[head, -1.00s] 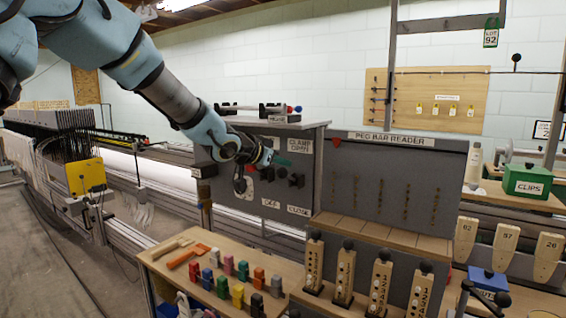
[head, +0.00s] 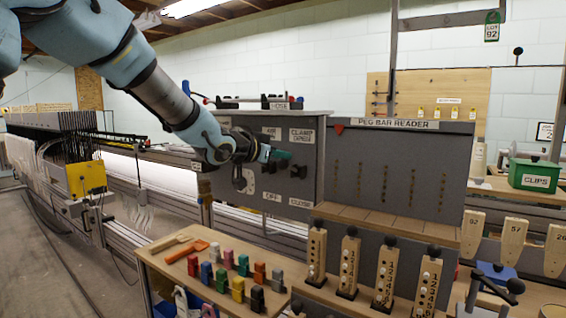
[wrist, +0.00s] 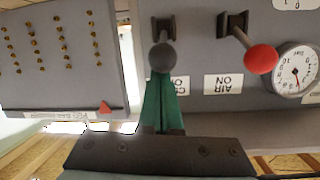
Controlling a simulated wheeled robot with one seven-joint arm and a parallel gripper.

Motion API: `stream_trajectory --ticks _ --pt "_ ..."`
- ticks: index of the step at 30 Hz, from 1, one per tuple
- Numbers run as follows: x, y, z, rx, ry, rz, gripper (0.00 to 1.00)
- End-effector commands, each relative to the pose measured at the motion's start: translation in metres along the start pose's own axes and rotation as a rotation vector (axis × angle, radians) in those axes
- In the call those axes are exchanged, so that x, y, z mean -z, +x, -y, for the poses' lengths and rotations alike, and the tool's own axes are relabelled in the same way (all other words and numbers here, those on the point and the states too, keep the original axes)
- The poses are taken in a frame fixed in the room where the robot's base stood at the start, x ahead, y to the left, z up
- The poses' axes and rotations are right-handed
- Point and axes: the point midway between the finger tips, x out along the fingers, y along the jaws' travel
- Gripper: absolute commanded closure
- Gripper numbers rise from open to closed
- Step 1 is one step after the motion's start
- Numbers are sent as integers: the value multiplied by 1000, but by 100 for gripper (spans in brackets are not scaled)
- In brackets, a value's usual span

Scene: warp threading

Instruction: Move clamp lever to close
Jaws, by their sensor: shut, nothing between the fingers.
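The clamp lever has a black knob (wrist: 162,57) on a dark bracket in the wrist view, which shows the panel upside down. The knob points toward the label side, where the CLAMP OPEN label (head: 302,136) sits. The CLOSE label (head: 300,203) is lower on the panel. My gripper (head: 287,155) is shut and empty, in front of the panel just above the lever. In the wrist view its green fingers (wrist: 161,105) end right beside the knob and hide most of the clamp label. I cannot tell whether they touch the knob.
A red-knobbed lever (wrist: 261,60) stands beside the clamp lever, near the AIR ON label (wrist: 223,84) and a round gauge (wrist: 297,70). The peg bar reader (head: 392,170) stands to the right of the panel. A bench (head: 165,262) with coloured blocks lies below.

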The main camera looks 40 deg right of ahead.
Motion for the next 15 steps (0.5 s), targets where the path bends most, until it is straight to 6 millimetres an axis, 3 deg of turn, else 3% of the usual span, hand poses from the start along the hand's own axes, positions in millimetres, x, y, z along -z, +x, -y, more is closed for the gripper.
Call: stream_trajectory --ticks 1,15 --pt "-12 1 -1 5 2 -14 100" --pt "-42 -4 -8 46 16 -249 100"
